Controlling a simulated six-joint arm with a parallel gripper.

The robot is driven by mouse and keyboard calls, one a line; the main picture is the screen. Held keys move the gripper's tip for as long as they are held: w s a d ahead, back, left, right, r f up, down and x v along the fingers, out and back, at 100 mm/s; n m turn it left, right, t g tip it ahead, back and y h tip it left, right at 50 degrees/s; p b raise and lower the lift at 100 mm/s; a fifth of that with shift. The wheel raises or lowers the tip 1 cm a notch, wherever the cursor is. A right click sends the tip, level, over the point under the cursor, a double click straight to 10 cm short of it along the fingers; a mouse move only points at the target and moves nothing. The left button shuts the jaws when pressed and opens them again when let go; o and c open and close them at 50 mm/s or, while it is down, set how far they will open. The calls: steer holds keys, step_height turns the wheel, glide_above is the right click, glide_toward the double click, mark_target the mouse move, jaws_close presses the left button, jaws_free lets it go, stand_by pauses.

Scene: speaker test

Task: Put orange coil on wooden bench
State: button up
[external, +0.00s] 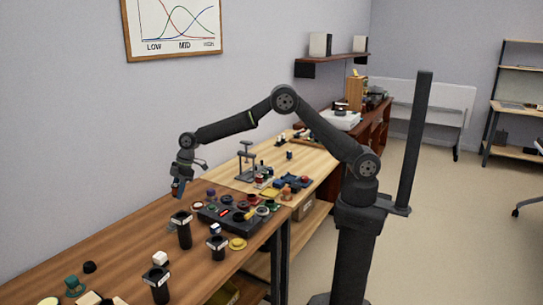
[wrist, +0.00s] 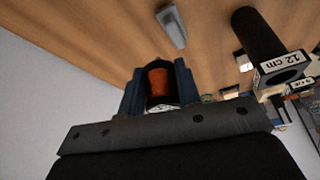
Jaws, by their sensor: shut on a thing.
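In the wrist view the orange coil (wrist: 160,84) has dark ends and sits between the two blue fingers of my gripper (wrist: 158,82), which is shut on it. In the external view my gripper (external: 178,190) hangs above the brown wooden bench (external: 135,228) near the wall, left of the dark tray. The coil is too small to make out there. A lighter wooden bench (external: 232,178) adjoins the brown one farther back.
The dark tray (external: 205,216) holds several coloured parts. Black tubes (external: 183,232), one labelled 12 cm in the wrist view (wrist: 262,42), stand upright close to my gripper. A small stand (external: 246,165) is on the lighter bench. Brown bench space by the wall is clear.

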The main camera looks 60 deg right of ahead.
glide_above(161, 240)
steer(key=d, duration=0.1)
steer(key=f, duration=0.7)
steer(key=shift+s+d, duration=0.15)
steer(key=shift+s, duration=0.05)
steer(key=shift+f, duration=1.95)
steer(key=shift+f, duration=0.1)
steer(key=o, duration=1.1)
steer(key=shift+f, duration=0.1)
steer(key=shift+c, duration=0.2)
steer(key=shift+r, duration=0.45)
steer(key=shift+o, duration=0.6)
steer(key=v, duration=1.1)
steer(key=shift+d+r, duration=0.2)
steer(key=shift+r, duration=0.05)
